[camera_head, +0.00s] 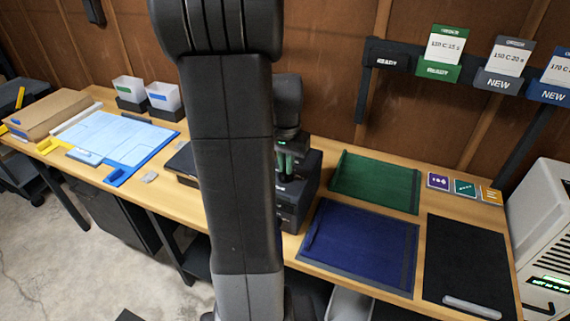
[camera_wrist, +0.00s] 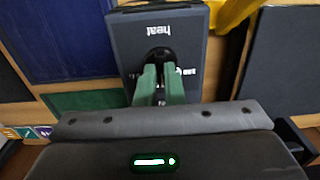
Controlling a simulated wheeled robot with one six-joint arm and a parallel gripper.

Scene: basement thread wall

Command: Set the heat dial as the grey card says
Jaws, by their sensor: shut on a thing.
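The grey card (camera_head: 508,58) stands in a holder on the back wall and reads "150 C 20 s". The dark machine (camera_head: 308,185) stands on the bench, partly hidden behind my arm. In the wrist view its panel (camera_wrist: 125,35) carries the word "heat", upside down. The black heat dial (camera_wrist: 158,54) is below that word, mostly covered by my fingers. My gripper (camera_wrist: 161,82) has green fingers shut on the dial. In the head view my gripper (camera_head: 291,165) is at the machine. The dial's pointer and setting cannot be read.
A green card (camera_head: 446,45) reads "120 C 15 s"; a blue card (camera_head: 558,65) begins "170 C". A green mat (camera_head: 375,182), blue mat (camera_head: 360,245) and black mat (camera_head: 468,265) lie right of the machine. A light-blue board (camera_head: 115,138) and a box (camera_head: 50,110) lie left.

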